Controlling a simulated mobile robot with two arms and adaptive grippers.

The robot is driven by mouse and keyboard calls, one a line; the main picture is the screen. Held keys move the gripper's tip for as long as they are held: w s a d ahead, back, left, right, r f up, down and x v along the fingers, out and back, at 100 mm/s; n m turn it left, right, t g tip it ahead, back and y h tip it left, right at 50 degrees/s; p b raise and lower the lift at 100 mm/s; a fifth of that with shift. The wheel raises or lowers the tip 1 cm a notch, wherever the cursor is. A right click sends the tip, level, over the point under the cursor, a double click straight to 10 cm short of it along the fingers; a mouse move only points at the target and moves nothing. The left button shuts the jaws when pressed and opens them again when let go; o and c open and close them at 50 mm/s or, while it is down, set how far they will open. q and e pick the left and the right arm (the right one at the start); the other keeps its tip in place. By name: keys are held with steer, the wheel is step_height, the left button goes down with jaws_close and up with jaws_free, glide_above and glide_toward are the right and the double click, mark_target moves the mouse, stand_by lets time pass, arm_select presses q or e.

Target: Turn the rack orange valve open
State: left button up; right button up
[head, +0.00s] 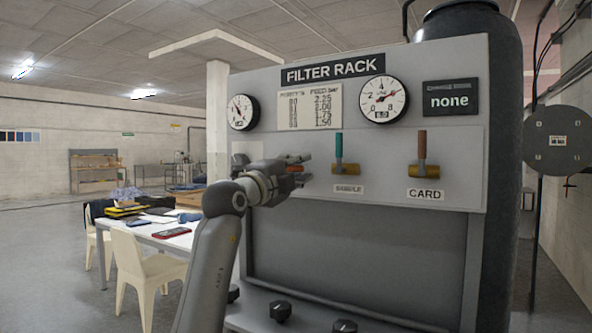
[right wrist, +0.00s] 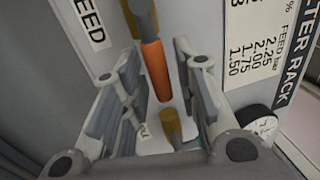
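The orange valve handle (right wrist: 156,68) shows in the right wrist view as a stubby orange lever, running from a grey and brass fitting (right wrist: 142,16). It lies sideways along the panel, unlike the upright teal and brown levers. In the head view only a bit of orange (head: 295,168) shows at my right gripper (head: 304,167). My right gripper (right wrist: 155,95) is open in the right wrist view, its fingers on either side of the handle with gaps visible. I cannot tell how deep the handle sits between them. My left gripper is not in view.
The filter rack panel (head: 375,250) carries a teal lever (head: 339,146), a brown lever (head: 422,144), two gauges (head: 384,99) and black knobs (head: 280,311). The teal valve's brass body (right wrist: 171,124) is near my fingertips. A white table (head: 150,228) and chairs stand left.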

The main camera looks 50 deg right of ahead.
stand_by(0.3)
steer(key=v, duration=1.2)
steer(key=shift+w, duration=0.1)
